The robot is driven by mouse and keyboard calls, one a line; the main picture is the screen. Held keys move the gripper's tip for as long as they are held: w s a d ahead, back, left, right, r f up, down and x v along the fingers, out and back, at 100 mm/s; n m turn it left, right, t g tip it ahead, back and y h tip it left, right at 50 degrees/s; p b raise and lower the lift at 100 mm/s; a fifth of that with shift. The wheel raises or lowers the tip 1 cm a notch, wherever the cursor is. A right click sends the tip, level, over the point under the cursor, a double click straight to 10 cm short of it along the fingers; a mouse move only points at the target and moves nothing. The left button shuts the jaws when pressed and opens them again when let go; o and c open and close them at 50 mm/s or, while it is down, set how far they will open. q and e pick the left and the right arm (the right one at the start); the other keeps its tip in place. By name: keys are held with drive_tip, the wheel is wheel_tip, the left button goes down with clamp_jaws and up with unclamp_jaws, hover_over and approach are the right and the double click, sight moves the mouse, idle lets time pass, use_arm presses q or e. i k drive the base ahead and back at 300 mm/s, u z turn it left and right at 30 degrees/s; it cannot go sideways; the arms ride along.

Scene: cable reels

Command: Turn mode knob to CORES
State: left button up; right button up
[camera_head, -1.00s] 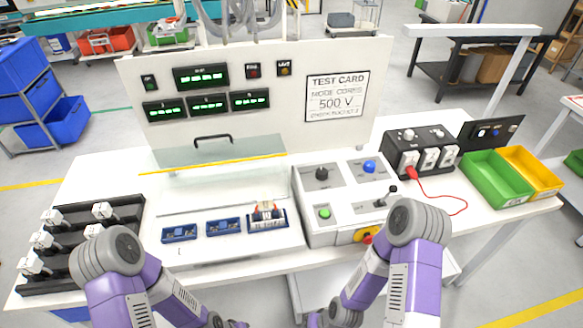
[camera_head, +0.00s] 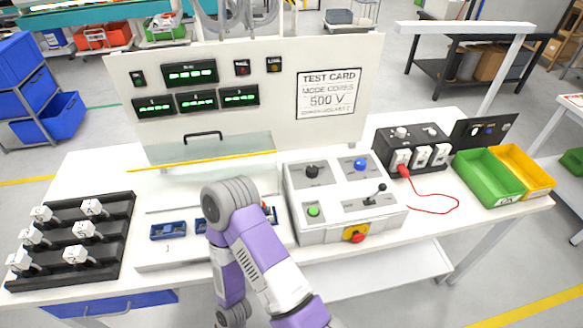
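The control box (camera_head: 345,224) stands right of centre on the bench. A black knob (camera_head: 312,172) is at its upper left and a blue knob (camera_head: 360,165) at its upper right. The labels by the knobs are too small to read, so I cannot tell which is the mode knob or its setting. The test card (camera_head: 328,92) on the upright panel reads mode CORES and 500 V. One of my arms bends in front of the bench left of the box, apart from the knobs. Neither gripper is in view.
The box also carries a green button (camera_head: 314,211), a lever (camera_head: 376,193) and a red stop button (camera_head: 355,233). A red cable (camera_head: 440,210) lies right of it. My arm partly hides the blue fixtures (camera_head: 168,231). Green (camera_head: 488,178) and yellow (camera_head: 525,172) bins stand right.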

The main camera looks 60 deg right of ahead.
sight(312, 172)
drive_tip(key=k, duration=0.6)
drive_tip(key=z, duration=0.7)
